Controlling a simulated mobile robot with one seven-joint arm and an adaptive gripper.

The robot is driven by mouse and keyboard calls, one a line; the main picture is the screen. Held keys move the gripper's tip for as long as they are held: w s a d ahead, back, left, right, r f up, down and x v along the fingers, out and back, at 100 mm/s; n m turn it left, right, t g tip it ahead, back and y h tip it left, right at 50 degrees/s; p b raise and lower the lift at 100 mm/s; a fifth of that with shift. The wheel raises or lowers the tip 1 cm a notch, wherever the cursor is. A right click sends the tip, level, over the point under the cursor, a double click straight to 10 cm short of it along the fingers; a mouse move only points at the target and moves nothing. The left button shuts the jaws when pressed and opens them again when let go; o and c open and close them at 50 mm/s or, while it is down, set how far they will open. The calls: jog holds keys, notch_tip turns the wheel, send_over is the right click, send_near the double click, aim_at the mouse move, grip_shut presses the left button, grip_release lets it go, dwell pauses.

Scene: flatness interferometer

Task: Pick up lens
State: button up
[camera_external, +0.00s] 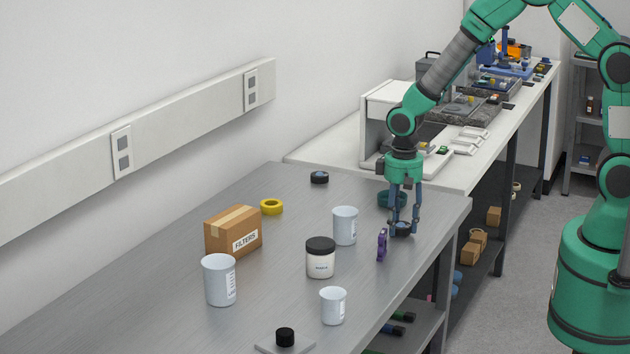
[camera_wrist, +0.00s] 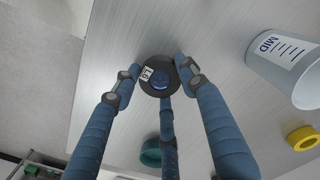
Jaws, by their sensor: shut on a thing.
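The lens (camera_wrist: 163,84) is a short black round piece with a blue glass centre and a white label, seen between my fingers in the wrist view. In the external view it shows as a dark disc (camera_external: 403,231) low at my fingertips, near the right edge of the metal table. My gripper (camera_external: 402,226) points straight down with its blue fingers closed around the lens rim. The gripper also fills the wrist view (camera_wrist: 158,80). Whether the lens touches the table cannot be told. A similar black round piece with a bluish top (camera_external: 319,177) lies at the table's back.
A teal ring (camera_external: 388,199) lies behind my gripper, a purple piece (camera_external: 381,245) stands just left. Nearby are a beaker (camera_external: 344,226), a jar (camera_external: 320,259), a FILTERS box (camera_external: 232,232) and yellow tape (camera_external: 271,207). A bench with instruments (camera_external: 325,153) adjoins the table's back.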

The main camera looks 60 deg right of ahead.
aim_at(401, 222)
jog(key=shift+r, duration=0.5)
notch_tip(401, 222, up, 2)
jog(key=shift+r+p, duration=0.1)
jog(key=shift+p, duration=0.2)
jog(key=s+r+p, duration=0.1)
jog(key=s, duration=1.5)
jog(key=shift+d+r, duration=0.15)
jog(key=shift+d, duration=0.25)
jog(key=shift+w, duration=0.1)
jog(key=w+n, duration=0.1)
jog(key=w, duration=0.8)
jog(key=w+d+f+n+b, duration=0.1)
jog(key=w, duration=0.8)
jog(key=w+d+n, duration=0.1)
jog(key=w, duration=0.8)
jog(key=shift+w+d+f+n+b, duration=0.15)
jog(key=shift+f+n+b, duration=0.05)
jog(key=shift+n+b, duration=0.2)
